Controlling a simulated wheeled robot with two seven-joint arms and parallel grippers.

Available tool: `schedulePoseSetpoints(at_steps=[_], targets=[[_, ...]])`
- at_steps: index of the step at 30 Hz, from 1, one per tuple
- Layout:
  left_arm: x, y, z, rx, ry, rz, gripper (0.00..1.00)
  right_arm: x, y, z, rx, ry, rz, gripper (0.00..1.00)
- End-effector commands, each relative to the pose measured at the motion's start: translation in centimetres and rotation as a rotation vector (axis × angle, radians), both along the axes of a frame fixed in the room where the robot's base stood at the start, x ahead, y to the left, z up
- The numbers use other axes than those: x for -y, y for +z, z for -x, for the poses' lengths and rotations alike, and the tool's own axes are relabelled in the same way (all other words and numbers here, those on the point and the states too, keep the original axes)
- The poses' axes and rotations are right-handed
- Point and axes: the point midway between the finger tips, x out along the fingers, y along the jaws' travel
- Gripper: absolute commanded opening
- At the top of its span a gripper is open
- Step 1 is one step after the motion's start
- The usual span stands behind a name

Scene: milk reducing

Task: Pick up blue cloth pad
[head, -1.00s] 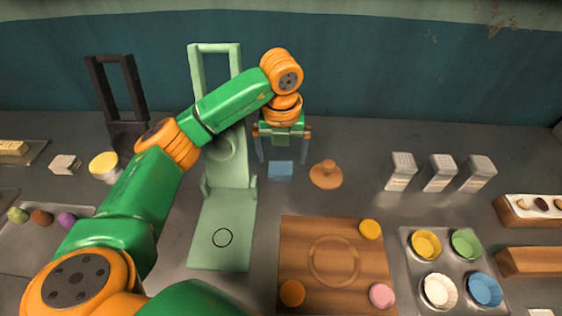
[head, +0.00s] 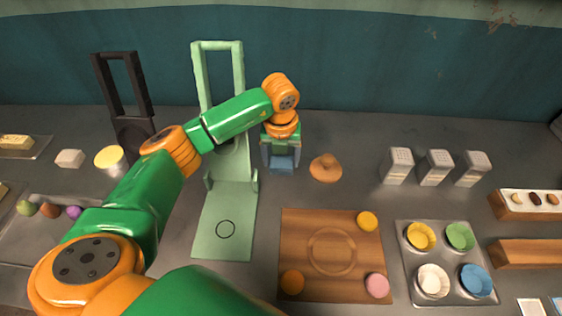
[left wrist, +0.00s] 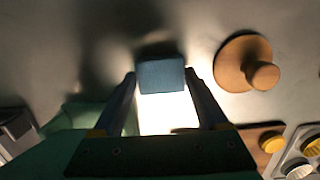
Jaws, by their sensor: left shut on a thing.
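The blue cloth pad (head: 282,162) is a small blue block beside the green stand's right side. My left gripper (head: 281,158) comes down over it from above, and its fingers are shut on the pad's two sides. In the left wrist view the pad (left wrist: 161,76) sits between the two fingertips (left wrist: 160,76) of the left gripper. Whether the pad still touches the counter is hard to tell. My right gripper is not in view.
A brown round lid with a knob (head: 326,168) lies close to the right of the pad. The pale green stand (head: 228,215) is close on the left. A wooden board (head: 330,285) lies in front. A muffin tin (head: 447,262) and several shakers (head: 436,167) are farther right.

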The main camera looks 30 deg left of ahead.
Motion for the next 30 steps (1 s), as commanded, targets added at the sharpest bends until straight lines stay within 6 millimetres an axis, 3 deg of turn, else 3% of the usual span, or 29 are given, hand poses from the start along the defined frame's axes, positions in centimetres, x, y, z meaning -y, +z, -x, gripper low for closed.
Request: schedulePoseSetpoints(at_steps=[5, 8, 12, 15, 24, 30], targets=[[0.0, 1.0, -0.1, 0.004, 0.0, 0.0, 0.22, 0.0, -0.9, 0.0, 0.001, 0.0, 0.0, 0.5], [0.1, 3.1, 0.0, 0.008, -0.001, 0.001, 0.22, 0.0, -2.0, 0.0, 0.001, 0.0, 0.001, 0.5], [1.1, 6.9, 3.0, 0.008, -0.005, -0.001, 0.22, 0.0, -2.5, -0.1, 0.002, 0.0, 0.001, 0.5], [1.8, 9.9, 5.2, 0.008, -0.004, -0.006, 0.22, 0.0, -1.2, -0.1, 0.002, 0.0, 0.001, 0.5], [4.2, 12.3, 11.6, 0.003, -0.003, -0.002, 0.22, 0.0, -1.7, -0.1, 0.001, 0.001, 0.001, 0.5], [4.7, 13.0, 13.1, 0.001, 0.0, 0.0, 0.22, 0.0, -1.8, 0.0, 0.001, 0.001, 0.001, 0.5]])
